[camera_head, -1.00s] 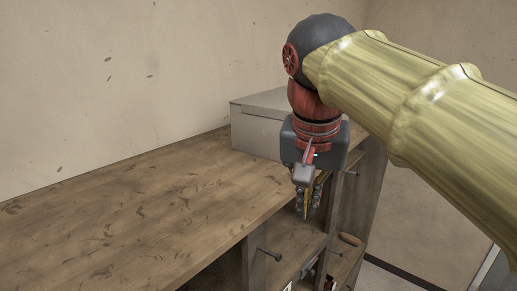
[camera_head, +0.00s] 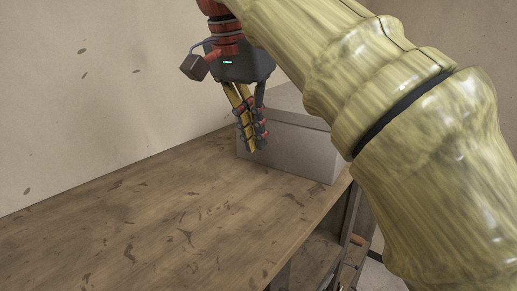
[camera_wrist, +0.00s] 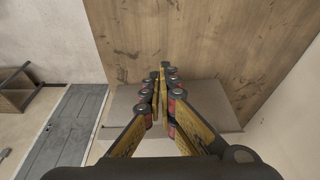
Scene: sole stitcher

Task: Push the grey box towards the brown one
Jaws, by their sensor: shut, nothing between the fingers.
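The grey box (camera_head: 306,153) stands on the far end of the wooden table in the head view, close to the wall. My arm hides part of its top. In the wrist view the grey box (camera_wrist: 120,106) lies below and around my fingers. My gripper (camera_head: 256,142) is shut and empty, pointing down, in front of the box's left part in the head view. The fingertips also show in the wrist view (camera_wrist: 163,82). I cannot tell whether they touch the box. No brown box shows on the table.
The wooden table top (camera_head: 150,220) is bare across its visible length. A wall runs along its back. In the wrist view, a brown wooden open-fronted piece (camera_wrist: 17,92) and a grey panel (camera_wrist: 76,122) lie off to the left, beyond the box.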

